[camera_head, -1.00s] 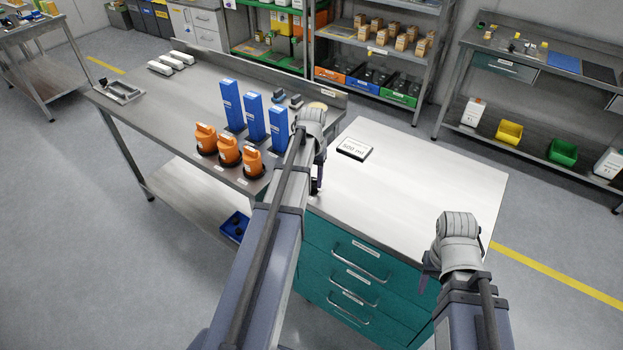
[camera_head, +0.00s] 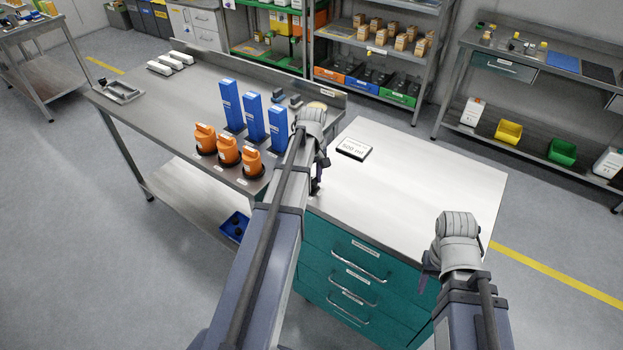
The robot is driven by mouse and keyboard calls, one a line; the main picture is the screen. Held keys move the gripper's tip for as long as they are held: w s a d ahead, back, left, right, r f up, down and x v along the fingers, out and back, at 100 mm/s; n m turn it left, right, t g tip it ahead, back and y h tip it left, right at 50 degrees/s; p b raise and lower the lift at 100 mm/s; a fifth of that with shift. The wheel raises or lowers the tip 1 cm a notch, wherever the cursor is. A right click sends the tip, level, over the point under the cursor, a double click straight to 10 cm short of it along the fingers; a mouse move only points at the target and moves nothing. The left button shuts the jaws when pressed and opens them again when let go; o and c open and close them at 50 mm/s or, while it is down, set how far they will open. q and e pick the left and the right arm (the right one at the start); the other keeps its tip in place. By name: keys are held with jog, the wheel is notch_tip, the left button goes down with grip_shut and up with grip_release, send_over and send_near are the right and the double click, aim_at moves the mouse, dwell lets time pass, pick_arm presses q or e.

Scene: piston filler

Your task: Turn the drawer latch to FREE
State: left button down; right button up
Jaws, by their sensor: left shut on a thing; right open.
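A teal drawer cabinet (camera_head: 330,240) with a pale steel top stands at the centre right. It has several drawers with metal bar handles and white labels; all look closed. My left gripper (camera_head: 317,186) is at the cabinet's left front corner, just by the top edge. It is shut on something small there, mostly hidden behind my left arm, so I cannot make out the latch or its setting. My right gripper (camera_head: 425,277) is open and empty, in front of the cabinet's right side, largely hidden by its own wrist.
A sign reading 500 ml (camera_head: 354,149) lies on the cabinet top, otherwise clear. A blue bin (camera_head: 235,226) sits below. Shelves line the back.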

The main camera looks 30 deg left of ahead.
aim_at(312, 181)
pick_arm(q)
jog(key=shift+n, duration=0.9)
jog(key=shift+c, duration=1.8)
grip_release()
notch_tip(312, 181, up, 8)
jog(key=p, duration=0.8)
jog(key=shift+f, duration=0.1)
